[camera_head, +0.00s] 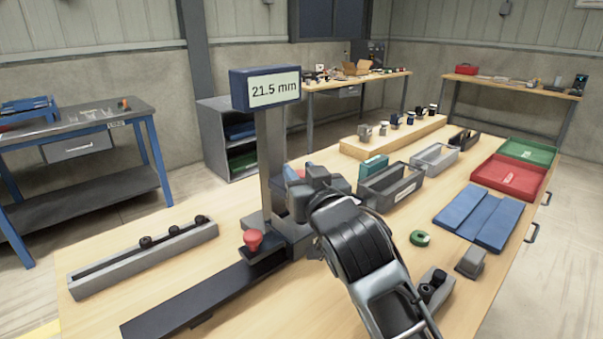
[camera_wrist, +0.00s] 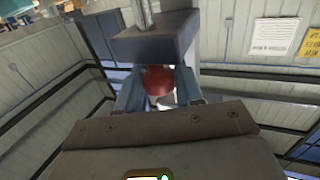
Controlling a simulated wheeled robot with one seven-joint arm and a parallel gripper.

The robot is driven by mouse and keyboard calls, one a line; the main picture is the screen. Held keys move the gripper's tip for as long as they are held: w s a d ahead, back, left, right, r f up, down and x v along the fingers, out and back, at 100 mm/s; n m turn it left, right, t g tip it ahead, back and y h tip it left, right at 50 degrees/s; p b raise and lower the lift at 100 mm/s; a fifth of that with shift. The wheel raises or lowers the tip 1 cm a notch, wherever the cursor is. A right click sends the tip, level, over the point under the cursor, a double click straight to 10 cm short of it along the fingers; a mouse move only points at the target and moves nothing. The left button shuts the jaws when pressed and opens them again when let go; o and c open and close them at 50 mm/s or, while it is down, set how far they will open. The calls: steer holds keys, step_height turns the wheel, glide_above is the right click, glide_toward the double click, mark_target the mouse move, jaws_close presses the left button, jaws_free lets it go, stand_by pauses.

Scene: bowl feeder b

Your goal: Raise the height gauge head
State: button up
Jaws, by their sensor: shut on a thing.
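The height gauge has a grey upright column (camera_head: 271,165) with a blue-framed display (camera_head: 265,88) on top that reads 21.5 mm. My gripper (camera_head: 295,178) is at the column, to its right, and my arm hides much of the gauge head. In the wrist view, the two blue-grey fingers of my gripper (camera_wrist: 159,90) stand either side of a round red knob (camera_wrist: 158,80) and are shut on it. A grey block (camera_wrist: 155,38) shows just beyond the knob. In the head view a second red knob (camera_head: 253,239) stands at the column's foot, clear of my gripper.
A long grey trough (camera_head: 145,262) with several dark parts lies left. A dark rail (camera_head: 200,298) runs front left. Right of my arm are a grey bin (camera_head: 390,187), a green ring (camera_head: 419,238), blue mats (camera_head: 478,215) and a red tray (camera_head: 510,177).

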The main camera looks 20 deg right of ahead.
steer(key=shift+r, duration=0.1)
jaws_close()
